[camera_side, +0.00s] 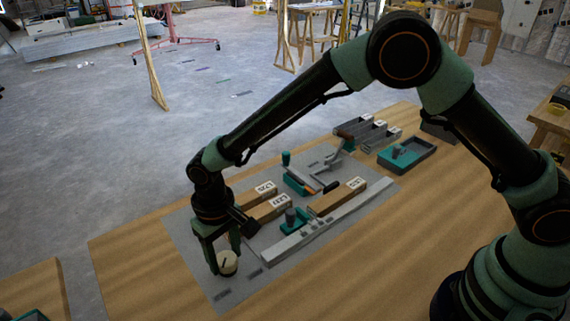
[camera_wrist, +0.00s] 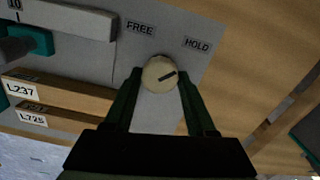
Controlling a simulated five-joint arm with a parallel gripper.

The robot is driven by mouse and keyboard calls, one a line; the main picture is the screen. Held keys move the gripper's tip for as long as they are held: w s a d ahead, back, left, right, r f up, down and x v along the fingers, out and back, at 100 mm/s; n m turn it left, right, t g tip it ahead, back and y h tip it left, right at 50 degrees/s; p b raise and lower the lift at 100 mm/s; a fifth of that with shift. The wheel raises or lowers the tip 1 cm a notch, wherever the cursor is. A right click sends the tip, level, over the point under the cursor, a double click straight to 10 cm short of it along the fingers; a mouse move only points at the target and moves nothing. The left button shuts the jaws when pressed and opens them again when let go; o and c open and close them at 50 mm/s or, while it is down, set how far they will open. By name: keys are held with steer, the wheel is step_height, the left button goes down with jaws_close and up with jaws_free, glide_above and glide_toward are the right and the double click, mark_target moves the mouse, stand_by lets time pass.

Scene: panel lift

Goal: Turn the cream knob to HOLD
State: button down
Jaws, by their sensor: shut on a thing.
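The cream knob (camera_wrist: 158,76) is round, with a dark pointer line on its top. In the wrist view the line points right and slightly up, toward the side of the HOLD label (camera_wrist: 198,43) but a little below it. The FREE label (camera_wrist: 140,27) is above and left of the knob. My gripper (camera_wrist: 160,82) is shut on the knob, one finger on each side. In the side view my gripper (camera_side: 226,258) reaches down to the knob (camera_side: 228,264) near the front left of the grey panel (camera_side: 190,235).
Wooden blocks labelled L237 (camera_wrist: 60,93) and L725 (camera_wrist: 50,115) lie beside the knob. A long grey bar (camera_side: 330,220) and teal clamps (camera_side: 292,222) are on the panel. A teal tray (camera_side: 405,155) stands farther right. The wooden table in front is clear.

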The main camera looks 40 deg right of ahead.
mark_target(226, 257)
steer(key=shift+c, duration=1.2)
jaws_free()
step_height(226, 257, up, 12)
steer(key=shift+d+r, duration=0.1)
steer(key=shift+r, duration=0.05)
steer(key=s+d+r+m+t, duration=0.1)
steer(key=d+r, duration=0.4)
steer(key=d, duration=0.3)
steer(key=s+d+r+t, duration=0.1)
steer(key=d+r+t, duration=0.1)
steer(key=d+r, duration=0.45)
steer(key=s+d+t, duration=0.1)
steer(key=s+d, duration=0.3)
steer(key=d, duration=0.3)
steer(key=s+d+m+t, duration=0.1)
steer(key=s+d, duration=0.3)
steer(key=d, duration=0.2)
steer(key=shift+s+d+f+t, duration=0.3)
steer(key=shift+d, duration=0.1)
